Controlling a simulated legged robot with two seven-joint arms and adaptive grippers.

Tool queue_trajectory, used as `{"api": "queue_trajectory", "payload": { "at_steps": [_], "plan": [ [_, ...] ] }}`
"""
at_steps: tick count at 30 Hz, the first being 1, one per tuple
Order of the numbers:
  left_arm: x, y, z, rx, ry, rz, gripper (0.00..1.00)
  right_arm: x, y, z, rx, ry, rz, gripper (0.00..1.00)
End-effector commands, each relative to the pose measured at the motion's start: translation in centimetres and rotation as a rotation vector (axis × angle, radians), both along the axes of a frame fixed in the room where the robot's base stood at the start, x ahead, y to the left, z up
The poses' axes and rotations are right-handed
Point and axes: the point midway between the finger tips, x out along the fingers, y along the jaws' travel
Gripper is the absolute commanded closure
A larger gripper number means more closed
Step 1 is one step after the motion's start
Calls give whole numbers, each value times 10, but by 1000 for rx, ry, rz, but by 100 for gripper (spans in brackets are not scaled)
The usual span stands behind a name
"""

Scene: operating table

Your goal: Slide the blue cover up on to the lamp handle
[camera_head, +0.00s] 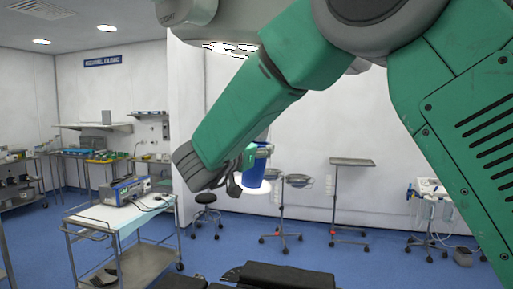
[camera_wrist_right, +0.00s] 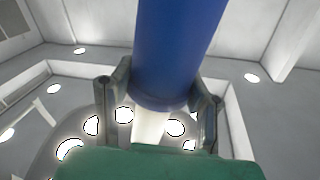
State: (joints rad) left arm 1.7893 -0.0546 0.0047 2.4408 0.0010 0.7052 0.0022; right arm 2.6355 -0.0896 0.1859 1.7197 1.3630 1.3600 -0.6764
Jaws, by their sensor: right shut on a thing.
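The blue cover (camera_head: 252,174) is a blue cylinder held at my right gripper (camera_head: 243,168), in the middle of the head view. In the right wrist view the cover (camera_wrist_right: 178,45) stands between the two fingers of my right gripper (camera_wrist_right: 161,95), which is shut on it. A pale, whitish shaft (camera_wrist_right: 150,126) shows just past the cover's rim, in front of the lit lamp head (camera_wrist_right: 95,140); I cannot tell whether the cover touches or surrounds it. In the head view the lamp (camera_head: 230,47) is largely hidden behind my right arm. My left gripper is not in view.
A wheeled cart (camera_head: 95,216) with a boxy device (camera_head: 125,190) stands at the left. A stool (camera_head: 206,216), stands with basins (camera_head: 298,181) and a tray stand (camera_head: 351,162) are farther back. A dark table top (camera_head: 280,276) lies at the bottom. Blue floor between them is open.

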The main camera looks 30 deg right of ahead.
Motion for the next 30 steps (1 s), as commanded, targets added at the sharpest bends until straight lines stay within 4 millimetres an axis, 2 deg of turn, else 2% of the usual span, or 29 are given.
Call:
{"api": "queue_trajectory", "payload": {
  "at_steps": [30],
  "plan": [
    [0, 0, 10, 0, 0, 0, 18, 0, 0, 1, -4, 0, 1, 85]
  ]
}}
